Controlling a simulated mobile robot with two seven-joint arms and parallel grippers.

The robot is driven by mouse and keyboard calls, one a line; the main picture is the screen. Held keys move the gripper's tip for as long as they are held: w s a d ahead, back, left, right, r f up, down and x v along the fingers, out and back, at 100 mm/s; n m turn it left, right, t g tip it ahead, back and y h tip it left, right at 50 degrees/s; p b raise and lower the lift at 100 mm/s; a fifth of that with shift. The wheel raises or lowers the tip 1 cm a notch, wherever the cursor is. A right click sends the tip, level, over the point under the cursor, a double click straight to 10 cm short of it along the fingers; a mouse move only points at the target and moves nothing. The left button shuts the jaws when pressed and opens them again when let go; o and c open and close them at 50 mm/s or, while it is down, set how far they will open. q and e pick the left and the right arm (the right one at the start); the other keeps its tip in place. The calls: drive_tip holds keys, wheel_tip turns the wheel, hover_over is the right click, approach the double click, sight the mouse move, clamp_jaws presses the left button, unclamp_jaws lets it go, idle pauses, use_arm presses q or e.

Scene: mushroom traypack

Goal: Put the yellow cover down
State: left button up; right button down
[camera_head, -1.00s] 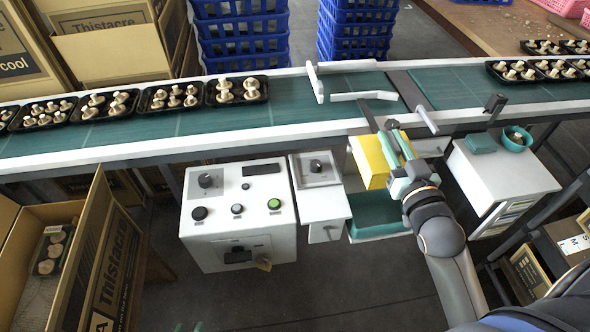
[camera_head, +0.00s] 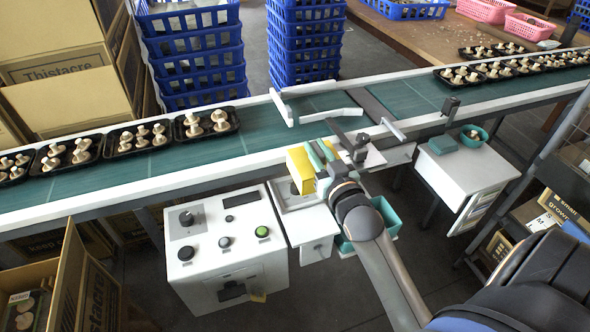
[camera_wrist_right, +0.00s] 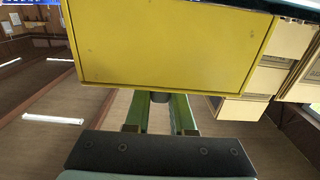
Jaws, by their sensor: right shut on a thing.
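The yellow cover (camera_head: 300,170) is a small box-like piece held by my right gripper (camera_head: 322,158) near the belt's front rail, above the white side table (camera_head: 310,224) of the control box. In the right wrist view the cover (camera_wrist_right: 175,48) fills the upper picture, and the green fingers of my right gripper (camera_wrist_right: 160,112) meet its near edge. The gripper is shut on it. I cannot tell whether the cover touches the surface below it. The left gripper is not in view.
The grey control box (camera_head: 225,248) with buttons stands left of the cover. The green conveyor belt (camera_head: 255,131) with mushroom trays runs behind. A teal bin (camera_head: 384,217) is partly hidden under my right arm. A white cabinet (camera_head: 465,170) stands at the right.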

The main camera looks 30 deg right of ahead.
drive_tip(key=w+f, duration=0.2)
drive_tip(key=w+f+b, duration=0.1)
drive_tip(key=w+f, duration=0.1)
drive_tip(key=w+f+b, duration=0.1)
drive_tip(key=w+f, duration=0.1)
drive_tip(key=w, duration=0.1)
drive_tip(key=shift+a+f, duration=0.15)
drive_tip(key=shift+a, duration=0.2)
wheel_tip(320, 180, down, 3)
drive_tip(key=shift+w+f+b, duration=0.15)
drive_tip(key=shift+b, duration=0.3)
drive_tip(key=shift+f, duration=0.15)
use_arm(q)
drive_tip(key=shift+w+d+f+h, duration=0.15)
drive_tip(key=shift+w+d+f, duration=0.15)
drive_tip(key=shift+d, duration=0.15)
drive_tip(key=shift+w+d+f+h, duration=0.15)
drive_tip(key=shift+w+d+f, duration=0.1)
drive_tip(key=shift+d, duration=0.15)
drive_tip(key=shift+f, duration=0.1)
use_arm(e)
drive_tip(key=shift+f, duration=0.1)
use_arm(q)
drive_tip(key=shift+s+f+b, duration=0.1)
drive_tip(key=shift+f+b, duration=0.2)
use_arm(e)
drive_tip(key=shift+f, duration=0.4)
drive_tip(key=shift+f, duration=0.1)
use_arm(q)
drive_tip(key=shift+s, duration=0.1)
